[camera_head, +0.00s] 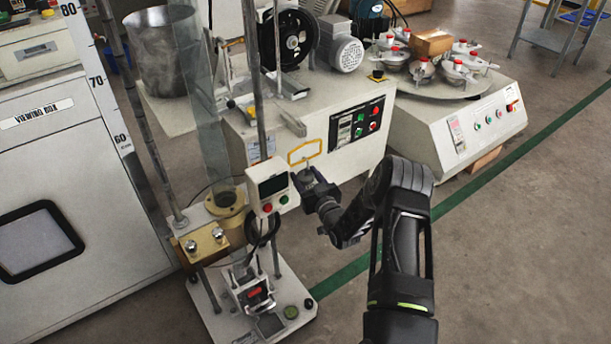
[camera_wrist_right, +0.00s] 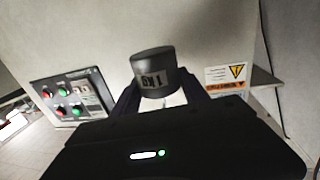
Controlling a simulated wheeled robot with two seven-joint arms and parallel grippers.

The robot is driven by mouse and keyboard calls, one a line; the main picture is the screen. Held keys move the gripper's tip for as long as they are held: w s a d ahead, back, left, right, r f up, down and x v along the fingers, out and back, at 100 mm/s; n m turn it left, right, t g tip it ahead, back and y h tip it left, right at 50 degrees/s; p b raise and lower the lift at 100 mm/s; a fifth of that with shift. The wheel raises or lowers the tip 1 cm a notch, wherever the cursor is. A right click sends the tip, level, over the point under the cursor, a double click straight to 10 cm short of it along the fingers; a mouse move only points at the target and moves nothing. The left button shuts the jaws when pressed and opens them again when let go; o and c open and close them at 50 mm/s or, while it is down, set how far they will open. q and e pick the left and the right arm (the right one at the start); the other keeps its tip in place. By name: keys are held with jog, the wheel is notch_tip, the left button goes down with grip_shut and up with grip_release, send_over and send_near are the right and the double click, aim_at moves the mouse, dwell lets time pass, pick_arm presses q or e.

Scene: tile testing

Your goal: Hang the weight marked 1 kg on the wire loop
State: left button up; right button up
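The weight is a dark grey cylinder (camera_wrist_right: 153,72) with a label that reads 1 KG upside down in the right wrist view. It sits between the two fingers of my right gripper (camera_wrist_right: 160,98), which is shut on it. In the head view my right gripper (camera_head: 308,184) is just right of the small white display box, and the weight is hard to separate from the dark fingers. A thin hook shows above the fingers. The yellow wire loop (camera_head: 304,144) is just above this hook; I cannot tell whether they touch. My left gripper is not in view.
A white control box (camera_head: 273,188) and a clear tube (camera_head: 209,130) stand close left of the gripper. A machine with a button panel (camera_head: 357,124) is behind it. A round turntable (camera_head: 445,82) with several clamps is at the upper right. Floor at the right is clear.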

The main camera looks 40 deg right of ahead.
jog(key=o, duration=0.5)
jog(key=shift+c, duration=0.2)
jog(key=shift+f, duration=0.2)
jog(key=shift+s+a+r, duration=0.1)
jog(key=shift+s, duration=0.25)
jog(key=s+p, duration=0.1)
jog(key=s, duration=0.1)
jog(key=s+p, duration=0.1)
jog(key=s, duration=0.1)
jog(key=s+a+p, duration=0.1)
jog(key=s, duration=0.1)
jog(key=shift+r, duration=0.1)
jog(key=shift+s+a, duration=0.15)
jog(key=shift+s, duration=0.35)
